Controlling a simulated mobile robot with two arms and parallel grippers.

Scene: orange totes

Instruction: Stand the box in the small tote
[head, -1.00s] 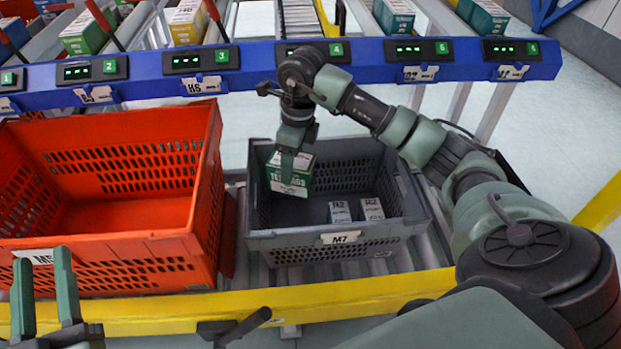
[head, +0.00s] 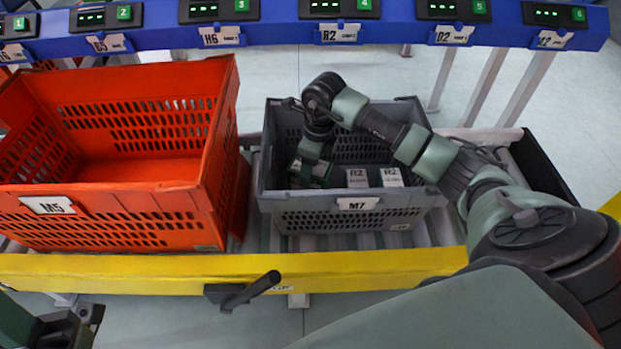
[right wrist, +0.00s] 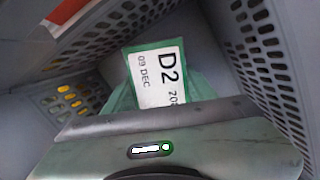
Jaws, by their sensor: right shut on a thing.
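The small grey tote (head: 357,219), labelled M7, stands on the roller conveyor. My right gripper (head: 313,158) is down inside its left part, shut on a green box (head: 322,171). The box sits low inside the tote, partly hidden by the gripper. In the right wrist view the box (right wrist: 160,78) shows a white label reading D2 and 09 DEC, with tote walls around it. Whether it touches the tote floor cannot be told. My left gripper (head: 68,328) is only partly in view at the bottom left, and its fingers cannot be made out.
Two boxes with white R2 labels (head: 358,178) (head: 391,177) stand in the tote's right part. A large orange tote (head: 140,213), labelled M5, stands on the left. A yellow rail (head: 150,273) runs in front, a blue beam (head: 280,36) behind.

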